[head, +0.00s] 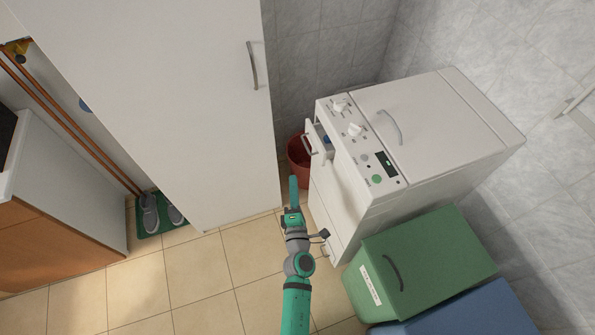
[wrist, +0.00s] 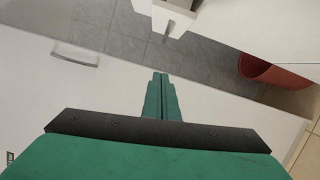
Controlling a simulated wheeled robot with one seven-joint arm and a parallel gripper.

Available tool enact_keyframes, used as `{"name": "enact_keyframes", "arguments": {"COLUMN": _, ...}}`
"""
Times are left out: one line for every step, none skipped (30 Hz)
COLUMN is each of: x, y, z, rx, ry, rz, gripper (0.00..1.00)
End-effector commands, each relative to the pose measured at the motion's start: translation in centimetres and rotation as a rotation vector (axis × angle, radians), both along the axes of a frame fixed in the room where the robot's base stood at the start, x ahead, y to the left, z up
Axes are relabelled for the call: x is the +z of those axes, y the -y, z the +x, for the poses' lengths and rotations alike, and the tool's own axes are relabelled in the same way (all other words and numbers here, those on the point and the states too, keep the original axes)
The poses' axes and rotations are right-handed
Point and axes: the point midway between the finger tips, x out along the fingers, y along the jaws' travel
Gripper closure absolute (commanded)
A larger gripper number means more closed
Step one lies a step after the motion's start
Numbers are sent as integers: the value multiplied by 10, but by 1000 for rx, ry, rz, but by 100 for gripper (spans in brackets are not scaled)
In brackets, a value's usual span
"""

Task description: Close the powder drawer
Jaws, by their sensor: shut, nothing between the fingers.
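The powder drawer (head: 312,149) is at the upper left front of the white washing machine (head: 418,125) in the head view. It stands out from the machine's front, open, with a handle on its face. In the wrist view the drawer (wrist: 165,16) shows at the top, its handle pointing down. My gripper (head: 293,181) is shut and empty, below and slightly left of the drawer in the head view. In the wrist view my gripper (wrist: 160,77) points toward the drawer, with a gap between them.
A tall white cabinet (head: 160,110) stands to the left. A red bucket (head: 297,165) is between it and the machine, and shows in the wrist view (wrist: 272,74). A green bin (head: 425,262) and a blue bin (head: 465,315) stand at the lower right. Tiled floor (head: 200,270) is free at the lower left.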

Motion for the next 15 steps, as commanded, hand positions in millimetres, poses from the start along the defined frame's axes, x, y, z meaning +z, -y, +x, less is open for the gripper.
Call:
{"name": "enact_keyframes", "arguments": {"x": 6, "y": -2, "z": -3, "rx": -34, "ry": -10, "rz": 27, "gripper": 100}}
{"name": "enact_keyframes", "arguments": {"x": 9, "y": -3, "z": -4, "rx": -58, "ry": -19, "rz": 47, "gripper": 100}}
{"name": "enact_keyframes", "arguments": {"x": 15, "y": -5, "z": -6, "rx": -93, "ry": -31, "rz": 77, "gripper": 100}}
{"name": "enact_keyframes", "arguments": {"x": 18, "y": -6, "z": -8, "rx": -118, "ry": -43, "rz": 101, "gripper": 100}}
{"name": "enact_keyframes", "arguments": {"x": 21, "y": -8, "z": -11, "rx": -144, "ry": -55, "rz": 125, "gripper": 100}}
{"name": "enact_keyframes", "arguments": {"x": 25, "y": -10, "z": -14, "rx": -175, "ry": -72, "rz": 157, "gripper": 100}}
{"name": "enact_keyframes", "arguments": {"x": 28, "y": -11, "z": -17, "rx": -198, "ry": -84, "rz": 179, "gripper": 100}}
{"name": "enact_keyframes", "arguments": {"x": 31, "y": -13, "z": -19, "rx": -218, "ry": -95, "rz": 201, "gripper": 100}}
{"name": "enact_keyframes", "arguments": {"x": 33, "y": -15, "z": -23, "rx": -242, "ry": -110, "rz": 228, "gripper": 100}}
{"name": "enact_keyframes", "arguments": {"x": 34, "y": -17, "z": -25, "rx": -257, "ry": -122, "rz": 245, "gripper": 100}}
{"name": "enact_keyframes", "arguments": {"x": 36, "y": -18, "z": -27, "rx": -269, "ry": -131, "rz": 261, "gripper": 100}}
{"name": "enact_keyframes", "arguments": {"x": 37, "y": -19, "z": -29, "rx": -285, "ry": -140, "rz": 277, "gripper": 100}}
{"name": "enact_keyframes", "arguments": {"x": 38, "y": -20, "z": -30, "rx": -293, "ry": -147, "rz": 286, "gripper": 100}}
{"name": "enact_keyframes", "arguments": {"x": 38, "y": -21, "z": -31, "rx": -298, "ry": -152, "rz": 294, "gripper": 100}}
{"name": "enact_keyframes", "arguments": {"x": 39, "y": -21, "z": -31, "rx": -305, "ry": -157, "rz": 301, "gripper": 100}}
